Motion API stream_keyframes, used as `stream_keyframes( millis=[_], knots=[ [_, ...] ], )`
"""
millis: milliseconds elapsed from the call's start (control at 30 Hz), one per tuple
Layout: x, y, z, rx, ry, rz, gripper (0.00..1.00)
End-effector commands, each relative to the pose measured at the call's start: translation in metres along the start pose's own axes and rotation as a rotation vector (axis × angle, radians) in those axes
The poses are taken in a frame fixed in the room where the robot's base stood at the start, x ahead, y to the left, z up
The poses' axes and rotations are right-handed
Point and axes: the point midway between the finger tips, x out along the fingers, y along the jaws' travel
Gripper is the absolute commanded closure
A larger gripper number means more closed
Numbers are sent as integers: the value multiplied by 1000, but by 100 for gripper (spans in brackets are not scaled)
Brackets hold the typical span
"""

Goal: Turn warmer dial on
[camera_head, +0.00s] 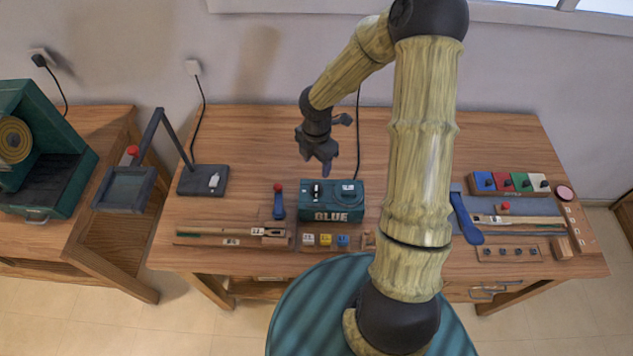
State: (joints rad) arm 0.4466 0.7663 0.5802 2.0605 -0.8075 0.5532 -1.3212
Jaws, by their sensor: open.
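A teal box (332,198) stands at the middle of the wooden table, with lettering on its front that looks like "GLUE" or "BLUE". It seems to be the warmer. A small dark part with a white mark (316,191) sits on the left of its top. A pale round-marked plate (349,189) sits on the right. I cannot tell which of these is the dial, or its setting. My gripper (325,165) is open and empty, pointing down. In the picture it is just above the box's back left edge, apparently apart from it.
A blue-handled tool with a red top (278,203) stands left of the box. Small coloured blocks (325,240) lie in front. A dark plate (203,180) is farther left. Trays and tools (510,185) fill the right side. The back left tabletop (255,135) is clear.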

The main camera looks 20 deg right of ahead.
Motion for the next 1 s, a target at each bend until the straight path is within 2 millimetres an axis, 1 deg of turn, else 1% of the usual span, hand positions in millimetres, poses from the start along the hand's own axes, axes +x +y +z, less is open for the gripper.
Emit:
stream_keyframes(
  millis=[33,100,400,500,600,700,933,967,1000],
  knots=[
    [10,-1,-1,-2,2,-4,44],
    [22,-1,-1,-2,1,-4,44],
    [75,-1,-1,-3,1,-3,44],
    [89,0,-1,-2,1,-3,44],
    [98,0,0,-1,0,-2,44],
    [102,0,0,-1,0,-1,44],
    [102,0,0,0,0,0,44],
    [102,0,0,0,0,0,48],
    [102,0,0,0,0,0,56]
  ],
)
